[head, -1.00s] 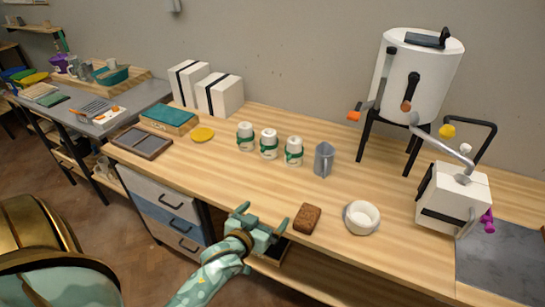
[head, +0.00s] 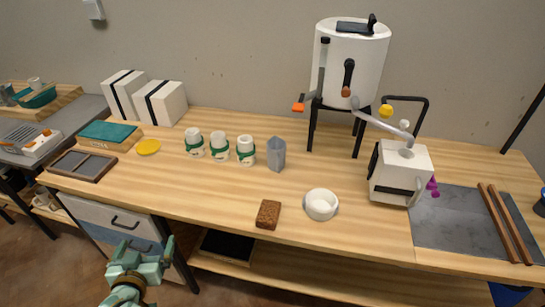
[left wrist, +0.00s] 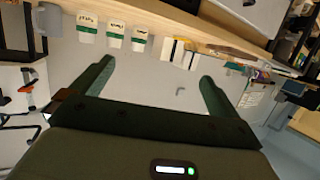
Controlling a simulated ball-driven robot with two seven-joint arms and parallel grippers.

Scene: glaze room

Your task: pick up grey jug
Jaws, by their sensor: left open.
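The grey jug (head: 277,155) stands upright on the wooden bench, right of several white jars with green bands. It also shows in the left wrist view (left wrist: 47,19), at the top left edge. My left gripper (head: 144,249) is open and empty, in front of the bench by the drawers, well apart from the jug. In the left wrist view its open fingers (left wrist: 155,76) have nothing between them. My right gripper is not in view.
A brown sponge (head: 268,214) and a white bowl (head: 321,204) sit near the bench's front edge. A white box-shaped machine (head: 400,172) and a tall white drum (head: 350,65) on black legs stand to the right. Bare wood surrounds the jug's front.

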